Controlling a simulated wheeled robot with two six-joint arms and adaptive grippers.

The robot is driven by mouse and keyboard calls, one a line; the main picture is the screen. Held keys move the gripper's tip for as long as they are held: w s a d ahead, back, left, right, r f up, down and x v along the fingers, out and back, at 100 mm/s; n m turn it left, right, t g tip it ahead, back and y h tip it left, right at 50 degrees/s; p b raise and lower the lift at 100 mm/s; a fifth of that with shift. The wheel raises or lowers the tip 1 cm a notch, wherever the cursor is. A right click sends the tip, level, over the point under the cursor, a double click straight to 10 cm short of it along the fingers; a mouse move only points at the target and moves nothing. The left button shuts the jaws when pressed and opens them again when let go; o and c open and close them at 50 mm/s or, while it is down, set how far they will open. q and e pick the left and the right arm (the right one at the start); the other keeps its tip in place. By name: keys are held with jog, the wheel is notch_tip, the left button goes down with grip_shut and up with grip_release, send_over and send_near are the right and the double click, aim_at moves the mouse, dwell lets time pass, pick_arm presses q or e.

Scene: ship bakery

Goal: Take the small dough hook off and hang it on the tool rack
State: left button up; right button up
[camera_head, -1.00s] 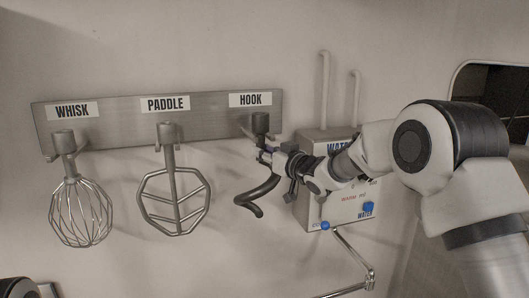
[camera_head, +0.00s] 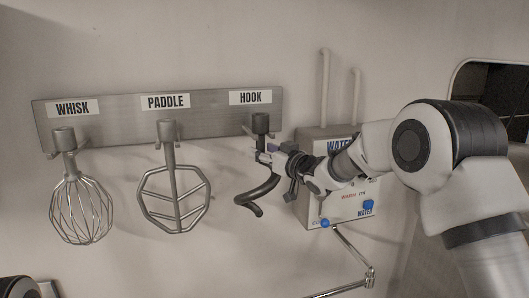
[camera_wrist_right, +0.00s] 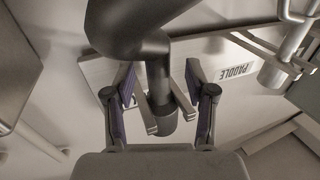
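The dark dough hook (camera_head: 260,190) hangs at the tool rack (camera_head: 212,122) under the HOOK label, its collar at the rack's holder and its curl hanging down. My right gripper (camera_head: 264,153) is at the hook's shaft just below the collar. In the right wrist view, the hook (camera_wrist_right: 156,65) passes between the two fingers of my right gripper (camera_wrist_right: 160,90). A gap shows on both sides of the shaft, so the gripper is open around it. The hook's collar (camera_wrist_right: 163,123) sits between the two prongs of the holder. My left gripper is not in view.
A whisk (camera_head: 81,210) hangs under the WHISK label and a paddle (camera_head: 173,200) under the PADDLE label, left of the hook. A water box (camera_head: 340,208) with blue knobs and pipes is on the wall at the right, close behind my right arm. The wall below the rack is clear.

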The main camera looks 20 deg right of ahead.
jog(key=shift+f, duration=0.2)
jog(key=v, duration=1.1)
jog(key=s+f+m+g+h+b, duration=0.1)
jog(key=s+f+g+b, duration=0.3)
jog(key=f, duration=1.1)
jog(key=s+a+f+m+g+h, duration=0.15)
jog(key=s+f, duration=0.35)
jog(key=f, duration=0.9)
jog(key=s+f+m+g+h+b, duration=0.1)
jog(key=s+f+g+h+b, duration=0.3)
jog(key=f, duration=1.1)
jog(key=s+f+g+b, duration=0.1)
jog(key=s+f+g, duration=0.1)
jog(key=s+f, duration=0.4)
jog(key=s+d+f+m+g+b, duration=0.1)
jog(key=s+f, duration=0.6)
jog(key=s, duration=0.7)
jog(key=s+f+g+b, duration=0.1)
jog(key=s+f+g, duration=0.3)
jog(key=s+f, duration=0.3)
jog(key=s, duration=0.3)
jog(key=shift+s+d, duration=0.25)
jog(key=shift+w+f, duration=0.1)
